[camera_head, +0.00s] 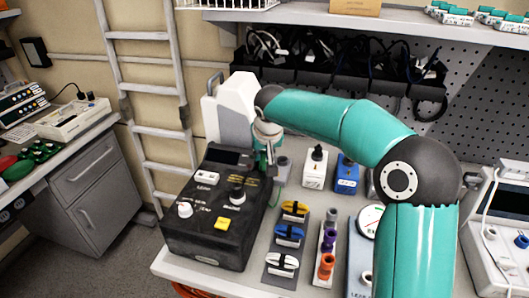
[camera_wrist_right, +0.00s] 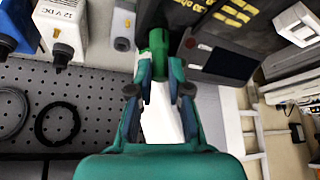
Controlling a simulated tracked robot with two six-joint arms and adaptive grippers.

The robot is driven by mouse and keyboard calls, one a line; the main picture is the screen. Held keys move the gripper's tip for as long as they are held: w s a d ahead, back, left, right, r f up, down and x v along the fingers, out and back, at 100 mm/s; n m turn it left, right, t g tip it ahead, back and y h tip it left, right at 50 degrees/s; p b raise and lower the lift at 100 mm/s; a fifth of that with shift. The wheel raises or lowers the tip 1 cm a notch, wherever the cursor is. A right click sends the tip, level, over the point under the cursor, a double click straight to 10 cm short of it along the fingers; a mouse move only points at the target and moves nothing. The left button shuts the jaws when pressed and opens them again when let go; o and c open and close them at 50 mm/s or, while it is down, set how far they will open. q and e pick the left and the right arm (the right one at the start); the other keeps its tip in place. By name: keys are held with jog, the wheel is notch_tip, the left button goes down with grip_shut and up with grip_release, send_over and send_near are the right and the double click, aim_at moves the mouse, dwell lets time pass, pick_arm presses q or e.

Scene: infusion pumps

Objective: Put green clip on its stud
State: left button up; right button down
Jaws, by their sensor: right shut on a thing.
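The green clip (camera_wrist_right: 157,42) shows in the right wrist view between the fingertips of my right gripper (camera_wrist_right: 158,75), which is shut on it. In the head view, the same gripper (camera_head: 265,158) points down just behind the black pump unit (camera_head: 205,240), with the clip mostly hidden by the fingers. A small grey block with a peg (camera_head: 282,166) stands just right of the gripper; it also shows in the wrist view (camera_wrist_right: 122,42). I cannot tell whether it is the clip's stud, or whether the clip touches anything. My left gripper is not in view.
Yellow (camera_head: 294,208), blue (camera_head: 288,232) and white (camera_head: 282,262) clips sit in a row on a dark strip. Colored plugs (camera_head: 328,242) stand beside them. White (camera_head: 315,170) and blue (camera_head: 346,175) boxes are behind. A white device (camera_head: 230,112) stands close behind the gripper.

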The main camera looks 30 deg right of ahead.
notch_tip(320, 180, up, 5)
jog(key=p, duration=0.4)
dwell(0.4)
jog(key=shift+d, duration=0.1)
